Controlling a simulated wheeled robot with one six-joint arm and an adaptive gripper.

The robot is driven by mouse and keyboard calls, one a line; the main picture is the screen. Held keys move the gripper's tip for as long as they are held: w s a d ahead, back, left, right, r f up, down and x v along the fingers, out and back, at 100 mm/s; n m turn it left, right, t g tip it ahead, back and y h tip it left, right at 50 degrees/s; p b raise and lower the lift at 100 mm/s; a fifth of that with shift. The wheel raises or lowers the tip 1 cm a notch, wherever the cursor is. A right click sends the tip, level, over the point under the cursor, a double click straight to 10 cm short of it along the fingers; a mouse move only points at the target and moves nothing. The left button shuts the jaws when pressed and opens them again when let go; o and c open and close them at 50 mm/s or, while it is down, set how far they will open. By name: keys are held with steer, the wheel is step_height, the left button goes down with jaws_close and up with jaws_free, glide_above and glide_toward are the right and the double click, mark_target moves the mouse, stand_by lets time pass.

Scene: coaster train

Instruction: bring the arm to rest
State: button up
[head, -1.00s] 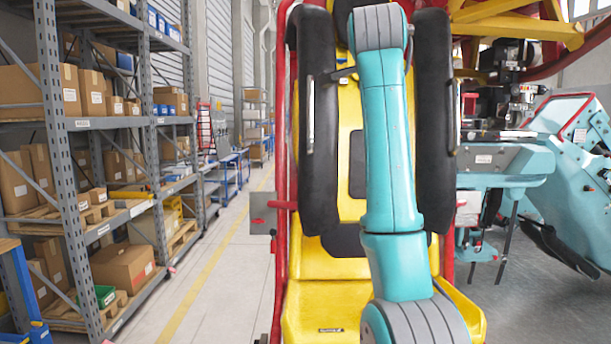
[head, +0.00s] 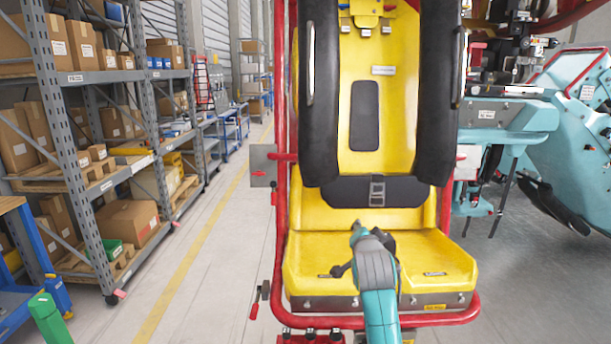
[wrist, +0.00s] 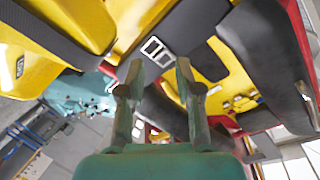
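My arm (head: 380,310) shows teal and grey at the lower middle of the head view, in front of the yellow coaster seat (head: 320,218). In the wrist view, my gripper (wrist: 158,68) has its two fingers apart with nothing held between them. A belt buckle (wrist: 157,50) shows beyond the fingertips; I cannot tell how far away it is. The buckle also shows on the seat's black belt (head: 410,192) in the head view. The gripper's fingers are not clear in the head view.
Black padded restraints (head: 320,100) flank the seat back, inside a red tube frame (head: 281,200). Shelving with boxes (head: 75,130) stands at left, a blue-legged bench (head: 25,250) at lower left. Teal machinery (head: 510,125) is at right. The aisle floor (head: 215,250) is clear.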

steer(key=s+d+f+n+y, duration=0.15)
steer(key=s+f+n, duration=0.25)
steer(key=s+f, duration=1.95)
steer(key=s+d+f+n, duration=0.1)
steer(key=s+f, duration=0.3)
steer(key=s, duration=0.4)
steer(key=s+f+n, duration=0.2)
steer(key=s+f, duration=0.2)
steer(key=s, duration=0.4)
steer(key=s+r+n, duration=0.1)
steer(key=s+r, duration=0.2)
steer(key=s, duration=0.6)
steer(key=s+r+n, duration=0.1)
steer(key=s+r, duration=0.2)
steer(key=s, duration=0.7)
steer(key=s+d+r+n, duration=0.1)
steer(key=s+r, duration=0.2)
steer(key=s, duration=0.7)
steer(key=shift+r+g, duration=0.15)
steer(key=shift+g, duration=0.15)
steer(key=shift+s, duration=0.1)
